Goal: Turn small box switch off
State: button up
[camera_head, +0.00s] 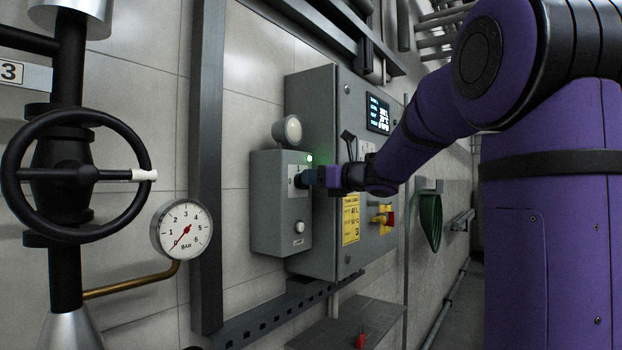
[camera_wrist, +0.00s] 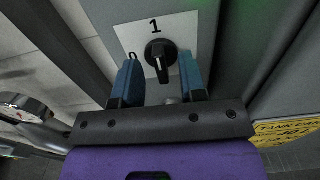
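The small grey box (camera_head: 280,205) is fixed to the wall beside a larger cabinet. A green lamp (camera_head: 309,158) glows at its top. In the wrist view its black rotary switch (camera_wrist: 161,60) sits on a white plate (camera_wrist: 188,27) marked 1 above and 0 to the left. The knob's white mark points up toward the 1. In the wrist view my gripper (camera_wrist: 159,66) is open, with one blue finger on each side of the knob and visible gaps between.
The larger grey cabinet (camera_head: 350,255) has a lit display (camera_head: 378,113), a yellow label (camera_head: 351,219) and a red-and-yellow switch (camera_head: 384,218). A pressure gauge (camera_head: 182,229) and a black handwheel (camera_head: 14,150) stand at the left. A round fitting (camera_head: 287,130) sits above the small box.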

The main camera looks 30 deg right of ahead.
jog(key=shift+w+a, duration=0.25)
jog(key=shift+w, duration=0.35)
grip_shut()
